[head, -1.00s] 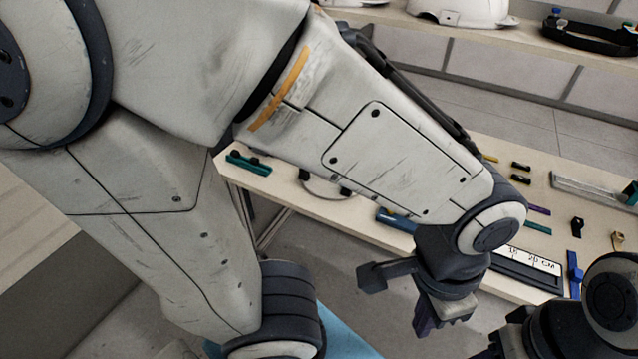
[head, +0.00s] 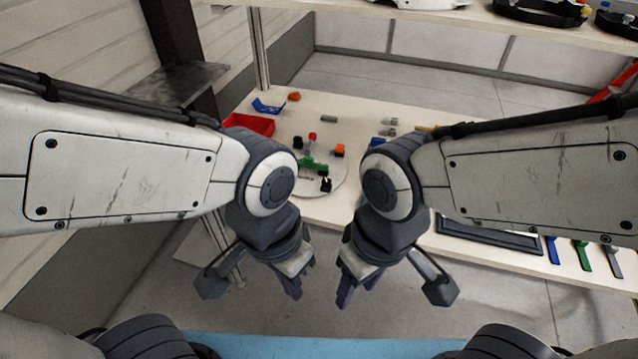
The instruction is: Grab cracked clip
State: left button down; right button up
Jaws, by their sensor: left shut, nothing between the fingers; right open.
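My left gripper (head: 294,283) hangs in front of the table's front edge, pointing down, shut and empty. My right gripper (head: 357,288) hangs just to its right, also pointing down, open and empty. Both are apart from every small part on the table. A round pale plate (head: 338,188) lies behind them, partly hidden by the arms. Small parts on or by it include a green piece (head: 313,163), a black piece (head: 326,184), an orange-and-black piece (head: 340,150) and a red-topped piece (head: 312,137). I cannot tell which part is the cracked clip; no crack shows at this size.
A red tray (head: 250,124) and a blue part (head: 268,106) lie at the table's back left. A dark-framed panel (head: 490,234) and blue, green and grey parts line the front right. A shelf with white shells and dark bands is above. Open floor lies before the table.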

aim_at(326, 182)
jog(key=u, duration=1.45)
jog(key=i, duration=1.65)
jog(key=z, duration=2.7)
